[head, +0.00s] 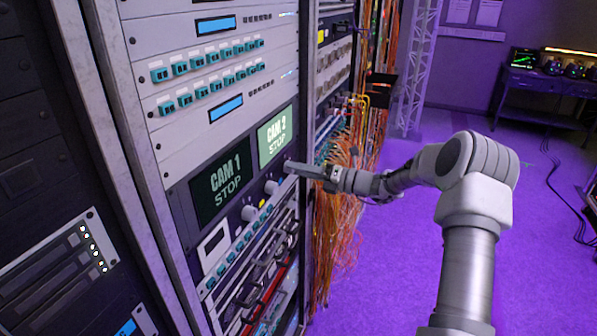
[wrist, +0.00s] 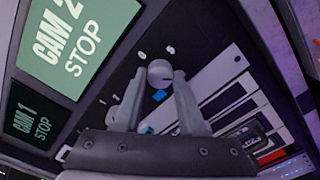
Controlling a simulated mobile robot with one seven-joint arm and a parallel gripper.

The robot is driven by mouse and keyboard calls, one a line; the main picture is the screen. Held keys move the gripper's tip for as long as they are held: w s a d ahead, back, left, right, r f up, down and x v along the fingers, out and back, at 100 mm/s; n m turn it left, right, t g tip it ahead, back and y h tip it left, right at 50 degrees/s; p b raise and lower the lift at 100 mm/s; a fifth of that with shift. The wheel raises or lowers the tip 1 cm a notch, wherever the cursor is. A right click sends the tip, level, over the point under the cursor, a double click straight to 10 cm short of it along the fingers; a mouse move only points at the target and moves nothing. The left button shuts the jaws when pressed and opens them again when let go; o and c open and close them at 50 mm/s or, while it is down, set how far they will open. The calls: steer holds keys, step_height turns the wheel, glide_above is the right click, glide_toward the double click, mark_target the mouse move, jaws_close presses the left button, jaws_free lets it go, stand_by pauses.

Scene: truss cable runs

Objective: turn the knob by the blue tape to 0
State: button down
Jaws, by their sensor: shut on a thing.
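A round grey knob (wrist: 160,73) sits on the dark panel in the wrist view, with a blue tape piece (wrist: 159,96) just beside it. Where the knob points is unclear.
Two more knobs (head: 272,187) (head: 249,212) lie lower left on the same panel, with a yellow piece (head: 263,203) between them. Teal-button rows (head: 208,60) are above. Orange cables (head: 340,190) hang right of the rack. The purple floor (head: 385,250) is open.

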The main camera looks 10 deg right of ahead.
steer(key=n+b, duration=2.6)
steer(key=n, duration=0.2)
steer(key=shift+f+n+b, duration=0.1)
steer(key=shift+n+b, duration=0.2)
steer(key=shift+b, duration=0.1)
steer(key=shift+c, duration=2.4)
jaws_free()
steer(key=shift+d, duration=0.1)
steer(key=p+v, duration=0.2)
steer(key=v, duration=1.5)
steer(key=shift+p, duration=0.3)
